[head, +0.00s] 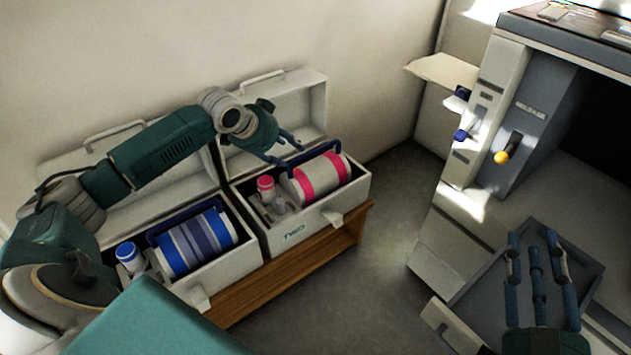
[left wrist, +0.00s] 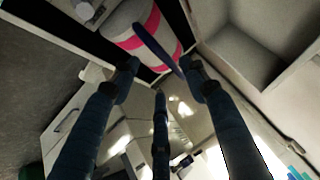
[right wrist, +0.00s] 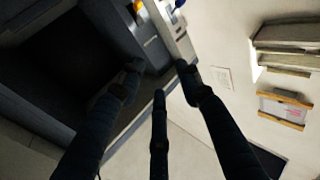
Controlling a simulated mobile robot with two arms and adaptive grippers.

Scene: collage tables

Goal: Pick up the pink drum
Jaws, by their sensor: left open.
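The pink drum (head: 318,178) is a white cylinder with pink bands and a dark blue handle (head: 316,152). It lies on its side in the right-hand open white case. In the left wrist view the drum (left wrist: 128,37) is at the top, with its handle (left wrist: 155,50) crossing in front. My left gripper (head: 291,151) is open, just above and left of the handle; the left wrist view shows its spread fingers (left wrist: 160,80) near the handle. I cannot tell whether they touch it. My right gripper (head: 537,245) is open and empty over the grey bin at the right.
A pink-capped bottle (head: 266,188) stands beside the drum in the case (head: 318,218). A second case (head: 235,277) holds a blue-striped drum (head: 195,242). Both are on a wooden bench (head: 290,272). A grey machine (head: 541,120) and bin (head: 590,262) stand at the right. Floor between is clear.

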